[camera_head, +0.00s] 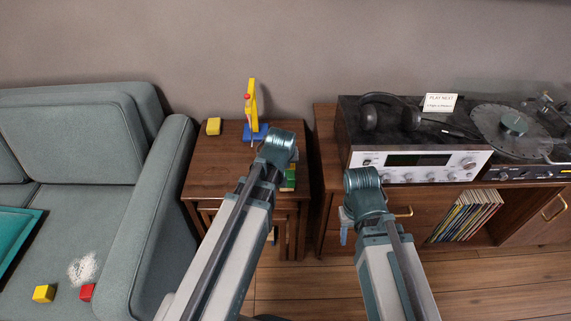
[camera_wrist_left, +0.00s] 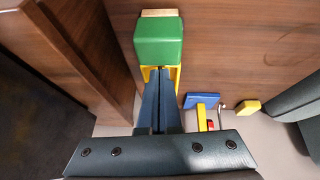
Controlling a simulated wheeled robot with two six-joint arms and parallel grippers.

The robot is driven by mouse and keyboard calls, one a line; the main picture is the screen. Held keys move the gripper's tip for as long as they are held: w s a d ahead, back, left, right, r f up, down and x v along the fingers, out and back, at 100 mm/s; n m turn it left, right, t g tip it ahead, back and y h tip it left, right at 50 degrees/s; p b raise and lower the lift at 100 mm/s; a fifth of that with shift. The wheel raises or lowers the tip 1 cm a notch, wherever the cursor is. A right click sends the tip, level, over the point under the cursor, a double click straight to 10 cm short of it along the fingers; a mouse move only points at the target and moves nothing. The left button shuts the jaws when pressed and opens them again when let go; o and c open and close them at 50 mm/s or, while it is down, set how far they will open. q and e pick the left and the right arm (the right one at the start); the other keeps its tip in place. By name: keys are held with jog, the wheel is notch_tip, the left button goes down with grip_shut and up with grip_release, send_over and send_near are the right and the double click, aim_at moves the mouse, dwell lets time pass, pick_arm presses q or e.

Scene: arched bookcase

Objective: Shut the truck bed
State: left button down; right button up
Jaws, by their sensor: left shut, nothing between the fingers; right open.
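A toy truck (camera_head: 289,180) with green and yellow parts is on the small wooden side table, mostly hidden by my left wrist in the head view. In the left wrist view its green block (camera_wrist_left: 158,40) and yellow part (camera_wrist_left: 177,75) show just beyond the fingertips. My left gripper (camera_wrist_left: 158,75) is shut and empty, its fingers close against or over the yellow part; I cannot tell whether they touch. The position of the truck bed is unclear. My right gripper (camera_head: 345,230) is open and empty, in front of the cabinet, away from the truck.
The side table (camera_head: 210,170) also holds a yellow block (camera_head: 213,126) and a toy on a blue base (camera_head: 254,133) with a yellow post. A grey sofa (camera_head: 150,200) stands to the left. A cabinet with a stereo receiver (camera_head: 420,165) and turntable (camera_head: 512,125) stands to the right.

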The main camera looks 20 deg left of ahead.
pick_arm(q)
jog(key=shift+w+r, duration=0.1)
jog(key=shift+w, duration=0.05)
jog(key=shift+w+a+r+p, duration=0.2)
jog(key=shift+w+r+p, duration=0.15)
jog(key=shift+w, duration=0.2)
